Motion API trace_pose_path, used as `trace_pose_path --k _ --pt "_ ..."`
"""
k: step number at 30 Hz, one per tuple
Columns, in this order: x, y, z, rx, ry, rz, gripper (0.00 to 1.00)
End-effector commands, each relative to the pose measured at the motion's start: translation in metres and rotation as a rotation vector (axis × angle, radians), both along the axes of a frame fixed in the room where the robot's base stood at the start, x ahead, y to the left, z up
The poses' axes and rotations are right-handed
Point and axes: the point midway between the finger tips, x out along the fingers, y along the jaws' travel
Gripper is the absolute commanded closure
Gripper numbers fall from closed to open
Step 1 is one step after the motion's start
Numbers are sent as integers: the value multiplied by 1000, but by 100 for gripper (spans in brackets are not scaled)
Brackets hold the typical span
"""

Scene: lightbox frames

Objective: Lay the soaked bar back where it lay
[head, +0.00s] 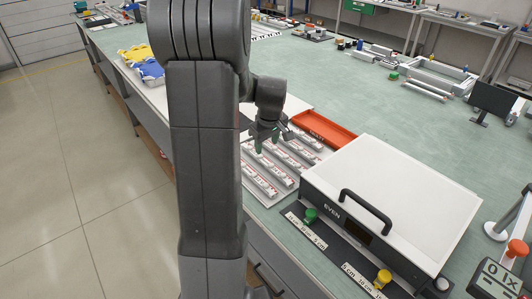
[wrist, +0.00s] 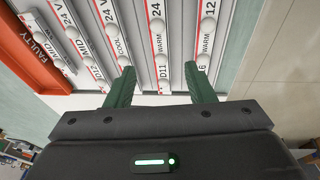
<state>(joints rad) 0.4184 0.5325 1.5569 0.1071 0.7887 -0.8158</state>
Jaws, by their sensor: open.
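Several white light bars with pale domes lie side by side on a white board (head: 262,193) on the bench. In the wrist view one bar marked 24 and D11 (wrist: 157,40) has its near end between my fingertips. A bar marked 12 and WARM (wrist: 207,38) lies to its right, and one marked COOL (wrist: 117,40) to its left. My gripper (head: 268,140) is over the bars; its green fingers (wrist: 158,85) are spread apart. I cannot tell whether they touch the bar, or which bar is the soaked one.
An orange-red tray marked FAULTY (head: 325,131) is beside the bars; it also shows in the wrist view (wrist: 30,45). A white-lidded box (head: 400,190) with a black handle, marked EVEN, stands front right, with green and yellow knobs. Bare bench top (head: 330,85) lies behind.

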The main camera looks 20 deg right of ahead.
Motion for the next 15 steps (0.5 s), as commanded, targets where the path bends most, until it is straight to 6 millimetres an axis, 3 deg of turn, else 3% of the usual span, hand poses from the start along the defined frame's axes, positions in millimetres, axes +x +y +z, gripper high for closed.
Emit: trace_pose_path --k 6,15 --pt "-8 1 29 -1 -1 0 51" --pt "-10 1 36 -1 1 1 51"
